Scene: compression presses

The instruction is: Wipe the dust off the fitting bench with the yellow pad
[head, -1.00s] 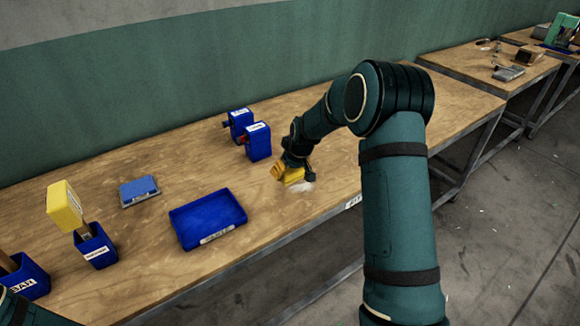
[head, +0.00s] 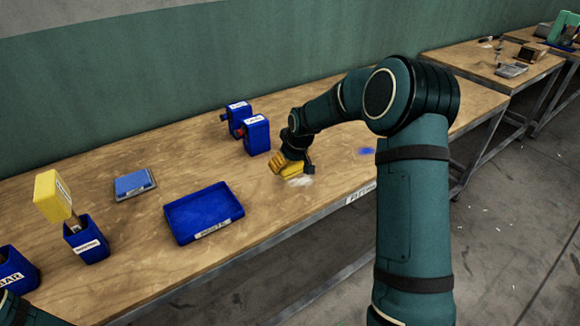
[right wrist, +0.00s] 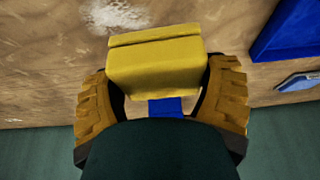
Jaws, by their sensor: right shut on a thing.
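The yellow pad (right wrist: 155,65) is between the two ridged fingers of my right gripper, which is shut on it. In the head view my right gripper (head: 291,166) is low over the middle of the fitting bench (head: 330,165). A pale dust patch (head: 301,181) lies on the wood just in front of the gripper. The dust also shows in the right wrist view (right wrist: 118,14), beyond the pad's far edge. I cannot tell whether the pad touches the wood. My left gripper is out of view.
A blue tray (head: 204,212) and a grey-and-blue block (head: 134,184) lie to the left. Blue holders (head: 256,135) stand behind the gripper. A yellow-headed tool (head: 52,196) stands in a blue holder (head: 86,243). A blue spot (head: 367,151) marks the bench to the right.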

